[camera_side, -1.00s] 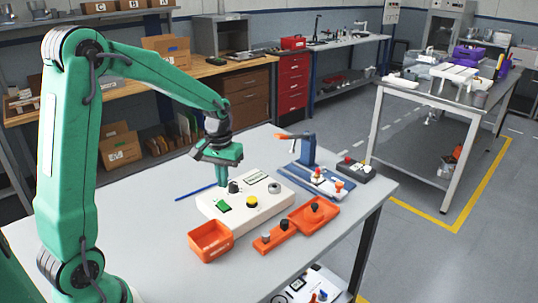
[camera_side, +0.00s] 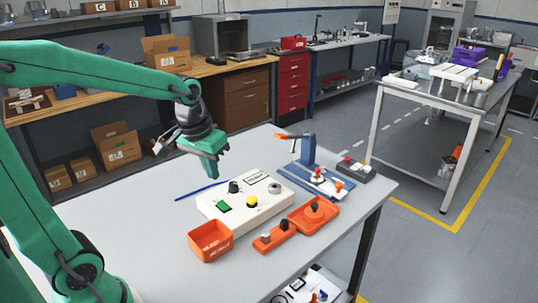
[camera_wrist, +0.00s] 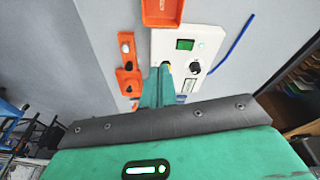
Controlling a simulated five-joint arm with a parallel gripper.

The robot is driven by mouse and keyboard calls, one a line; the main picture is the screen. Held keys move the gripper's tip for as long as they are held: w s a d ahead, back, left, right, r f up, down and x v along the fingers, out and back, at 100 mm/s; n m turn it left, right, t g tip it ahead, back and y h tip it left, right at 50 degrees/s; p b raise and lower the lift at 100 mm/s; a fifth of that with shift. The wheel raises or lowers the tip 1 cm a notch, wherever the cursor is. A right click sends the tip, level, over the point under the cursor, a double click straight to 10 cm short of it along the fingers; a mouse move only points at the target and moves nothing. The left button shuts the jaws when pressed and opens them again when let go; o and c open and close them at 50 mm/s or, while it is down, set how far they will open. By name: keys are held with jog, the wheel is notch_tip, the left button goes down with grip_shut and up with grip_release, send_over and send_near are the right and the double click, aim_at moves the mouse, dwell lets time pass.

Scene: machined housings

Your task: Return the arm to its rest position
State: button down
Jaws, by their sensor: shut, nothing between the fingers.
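My gripper (camera_side: 214,176) is a green tool with its fingers together and nothing between them. In the side view it hangs in the air above the table, behind and left of the white control box (camera_side: 245,201). In the wrist view the green fingers (camera_wrist: 163,75) point toward the control box (camera_wrist: 203,47) and hide part of it.
An orange bin (camera_side: 210,241), an orange holder with knobs (camera_side: 275,237) and an orange tray (camera_side: 313,214) stand around the box. A blue pen-like rod (camera_side: 201,190) lies behind it. A blue fixture with an orange handle (camera_side: 308,150) stands at the back right. The left tabletop is clear.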

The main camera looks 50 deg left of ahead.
jog(key=s+d+r+m+t, duration=0.3)
jog(key=s+d, duration=0.2)
jog(key=s, duration=0.5)
jog(key=shift+r, duration=0.1)
dwell(0.9)
